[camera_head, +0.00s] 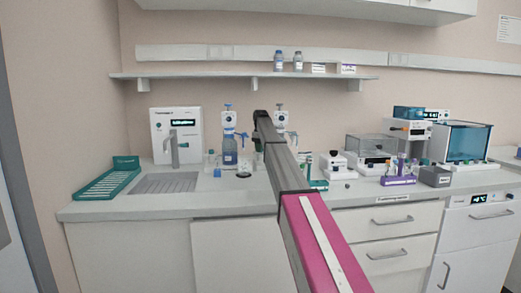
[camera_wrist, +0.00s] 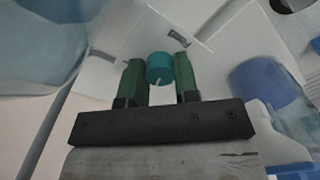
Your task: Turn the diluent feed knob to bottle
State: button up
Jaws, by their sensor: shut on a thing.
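In the head view my gripper (camera_head: 258,144) is by the bottle-top dispensers at the back of the counter. My arm hides the knob there, and any position labels are not readable.
A dispenser on a blue-labelled bottle (camera_head: 230,150) stands just left of my gripper. A second dispenser (camera_head: 281,119) is partly behind my arm. A sink tap (camera_head: 174,148) and a teal rack (camera_head: 108,183) are left. A purple tube rack (camera_head: 398,180) is right. A shelf (camera_head: 220,77) runs above.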

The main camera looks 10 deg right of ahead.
dwell(0.3)
jog(key=o, duration=0.9)
jog(key=shift+r, duration=0.15)
notch_tip(320, 180, up, 11)
jog(key=shift+f, duration=0.2)
